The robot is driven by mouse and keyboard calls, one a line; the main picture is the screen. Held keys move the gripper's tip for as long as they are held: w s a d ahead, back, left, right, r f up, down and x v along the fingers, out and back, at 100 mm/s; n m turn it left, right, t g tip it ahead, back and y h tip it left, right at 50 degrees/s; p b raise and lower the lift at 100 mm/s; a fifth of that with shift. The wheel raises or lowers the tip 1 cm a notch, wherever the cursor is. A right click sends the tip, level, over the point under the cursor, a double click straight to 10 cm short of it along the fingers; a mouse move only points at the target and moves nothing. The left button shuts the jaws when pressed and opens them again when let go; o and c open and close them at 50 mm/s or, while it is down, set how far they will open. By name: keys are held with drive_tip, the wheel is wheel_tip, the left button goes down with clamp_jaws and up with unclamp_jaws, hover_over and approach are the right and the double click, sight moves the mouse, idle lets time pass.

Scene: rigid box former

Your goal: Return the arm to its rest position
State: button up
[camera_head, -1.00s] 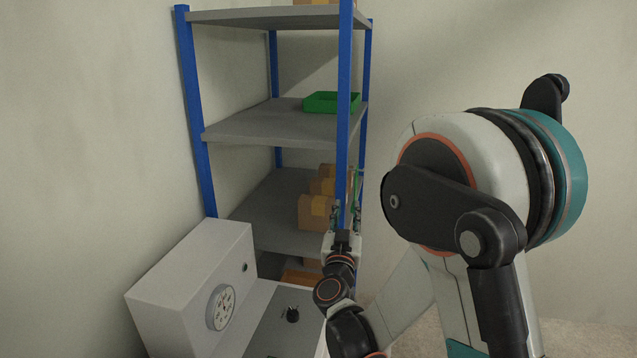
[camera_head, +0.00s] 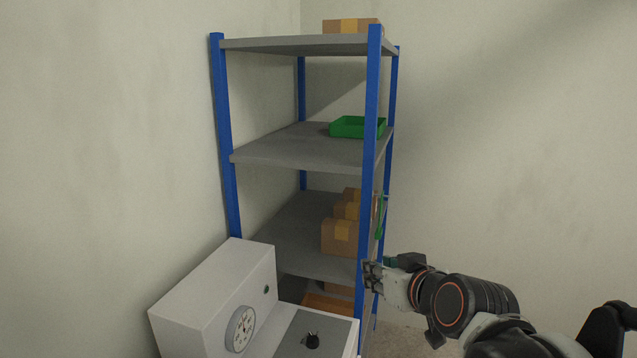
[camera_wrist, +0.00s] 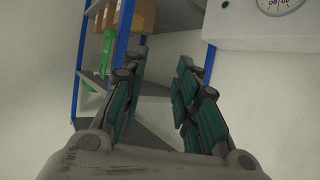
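My gripper (camera_head: 372,276) is at the lower right of the head view, in front of the shelf's near right blue post. My arm (camera_head: 455,300) reaches to it from the lower right. In the wrist view my gripper (camera_wrist: 160,95) has its two teal-padded fingers spread apart. Nothing is between them, and the shelf shows through the gap.
A shelf with blue posts (camera_head: 371,100) holds several cardboard boxes (camera_head: 340,237) and a green tray (camera_head: 350,128). A white machine with a dial (camera_head: 215,290) stands at lower left. A green object (camera_head: 380,215) hangs by the right posts. Open space lies to the right.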

drive_tip(key=s+d+f+m+g+h, duration=0.1)
drive_tip(key=s+d+f, duration=0.3)
drive_tip(key=s, duration=0.4)
drive_tip(key=s+d+f+m+g+h, duration=0.1)
drive_tip(key=s+d+f+g+h, duration=0.1)
drive_tip(key=s, duration=0.7)
drive_tip(key=shift+s+d+f+m+g, duration=0.15)
drive_tip(key=shift+d+f+m+g, duration=0.25)
drive_tip(key=shift+d+f+g, duration=0.65)
drive_tip(key=shift+r, duration=0.15)
idle(4.6)
